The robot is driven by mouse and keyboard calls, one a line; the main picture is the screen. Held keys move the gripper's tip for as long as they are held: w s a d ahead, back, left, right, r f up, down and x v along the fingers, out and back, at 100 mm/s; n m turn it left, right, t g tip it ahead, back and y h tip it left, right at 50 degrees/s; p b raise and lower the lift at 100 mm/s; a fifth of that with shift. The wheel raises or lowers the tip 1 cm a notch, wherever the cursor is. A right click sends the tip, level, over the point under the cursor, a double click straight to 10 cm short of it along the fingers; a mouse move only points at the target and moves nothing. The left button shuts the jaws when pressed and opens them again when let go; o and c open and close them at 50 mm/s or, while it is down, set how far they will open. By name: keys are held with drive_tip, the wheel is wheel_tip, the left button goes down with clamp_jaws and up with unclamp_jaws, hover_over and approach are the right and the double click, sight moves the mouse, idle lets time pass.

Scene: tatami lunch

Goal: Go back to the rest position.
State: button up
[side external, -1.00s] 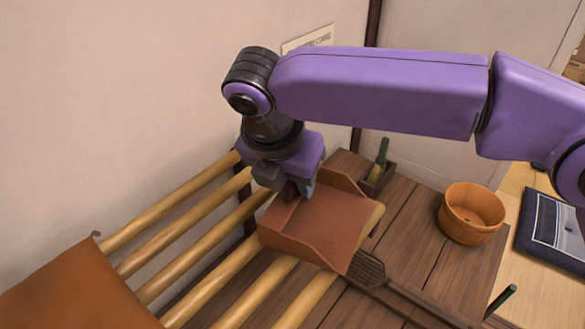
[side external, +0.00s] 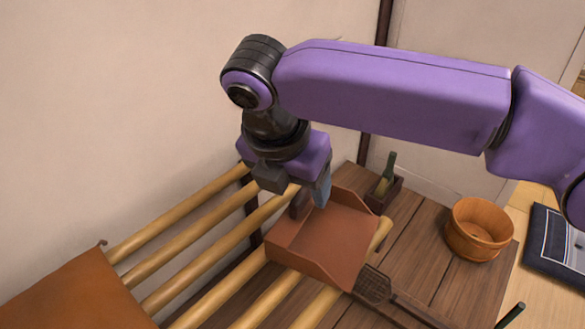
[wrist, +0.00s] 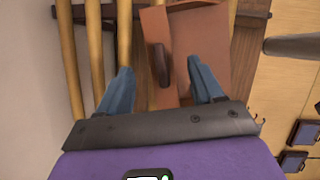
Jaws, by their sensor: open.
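A brown dustpan-like scoop (side external: 338,240) rests tilted across the bamboo poles, its open side toward the lower right. A dark upright handle (wrist: 160,64) stands on its back part. My gripper (side external: 309,193) is just above that back part, pointing down. In the wrist view my gripper (wrist: 159,70) is open, its two blue fingers spread on either side of the handle, with gaps visible. Nothing is held. Whether the fingertips are fully above the handle's top is hard to tell.
Bamboo poles (side external: 190,238) run beside the wall, with an orange-brown panel (side external: 75,292) at left. On the wooden boards are a wooden bucket (side external: 480,229), a small box with a green bottle (side external: 389,170) and a dark lattice-headed tool (side external: 373,284). Open space lies above the boards.

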drive_tip(key=shift+v, duration=2.2)
drive_tip(key=d+m, duration=0.4)
drive_tip(key=d, duration=0.5)
drive_tip(key=s+d+f+m+g+y, duration=0.1)
drive_tip(key=s+d+f+m, duration=0.3)
drive_tip(key=d, duration=0.8)
drive_tip(key=s+d+f+m+g+y, duration=0.1)
drive_tip(key=s+d+f+m, duration=0.3)
drive_tip(key=s+d, duration=0.5)
drive_tip(key=s+d+f+m+g, duration=0.1)
drive_tip(key=s+d+f+m, duration=0.3)
drive_tip(key=d, duration=1.1)
drive_tip(key=shift+s+d+m+g+y, duration=0.3)
drive_tip(key=shift+s+m+y, duration=0.15)
drive_tip(key=shift+s, duration=0.8)
drive_tip(key=shift+f, duration=0.1)
